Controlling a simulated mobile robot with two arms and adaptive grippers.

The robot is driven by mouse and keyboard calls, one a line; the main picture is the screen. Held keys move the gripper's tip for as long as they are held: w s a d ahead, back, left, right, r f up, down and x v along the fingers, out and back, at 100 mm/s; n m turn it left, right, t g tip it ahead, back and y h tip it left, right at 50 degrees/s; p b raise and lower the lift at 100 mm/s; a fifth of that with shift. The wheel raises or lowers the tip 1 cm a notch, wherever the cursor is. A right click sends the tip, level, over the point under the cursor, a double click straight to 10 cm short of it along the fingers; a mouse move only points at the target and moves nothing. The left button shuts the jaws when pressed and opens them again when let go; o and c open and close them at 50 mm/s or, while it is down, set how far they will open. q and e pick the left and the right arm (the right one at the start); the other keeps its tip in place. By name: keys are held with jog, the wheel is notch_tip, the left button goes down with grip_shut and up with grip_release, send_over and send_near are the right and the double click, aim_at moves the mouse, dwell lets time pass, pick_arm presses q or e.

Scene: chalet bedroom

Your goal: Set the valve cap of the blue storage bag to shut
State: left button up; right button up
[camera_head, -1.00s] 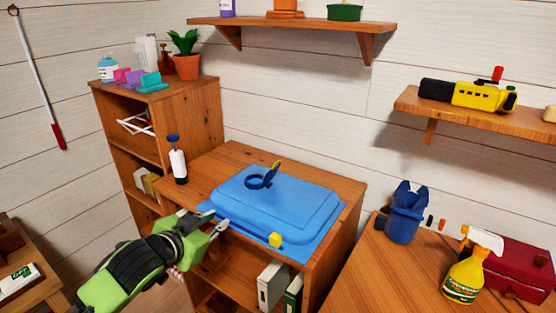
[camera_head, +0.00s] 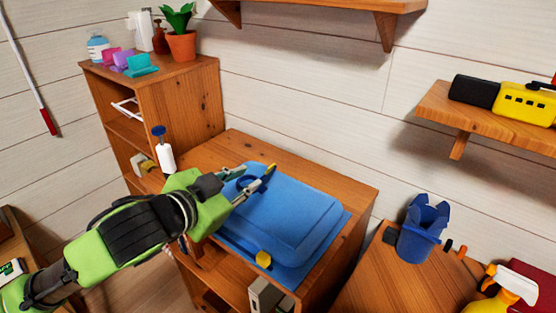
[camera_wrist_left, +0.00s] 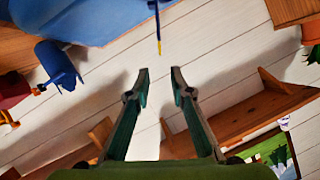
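The blue storage bag (camera_head: 295,205) lies puffed up on top of the wooden cabinet. Its dark blue valve ring (camera_head: 246,184) is partly hidden behind my gripper. The valve cap (camera_head: 270,169), dark blue with a yellow tip, stands raised from the ring. In the left wrist view the cap (camera_wrist_left: 158,24) shows edge-on, beyond the fingertips and about midway between them. My left gripper (camera_head: 257,173) is open and empty, with its fingers pointing toward the cap; it also shows open in the left wrist view (camera_wrist_left: 160,74). My right gripper is not in view.
A white bottle with a blue top (camera_head: 165,157) stands left of the bag. A blue pot (camera_head: 421,230) stands on the right table. A wall shelf (camera_head: 485,118) juts out at right. Room above the bag is free.

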aim_at(270, 167)
pick_arm(q)
jog(key=p+x, duration=0.1)
jog(key=x, duration=1)
jog(key=shift+w+d, duration=0.1)
jog(key=shift+w, duration=0.15)
jog(key=shift+w+d+f, duration=0.15)
jog(key=shift+w, duration=0.2)
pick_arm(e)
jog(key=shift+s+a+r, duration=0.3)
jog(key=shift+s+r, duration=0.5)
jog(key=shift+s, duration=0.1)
pick_arm(q)
jog(key=shift+p, duration=0.3)
grip_shut()
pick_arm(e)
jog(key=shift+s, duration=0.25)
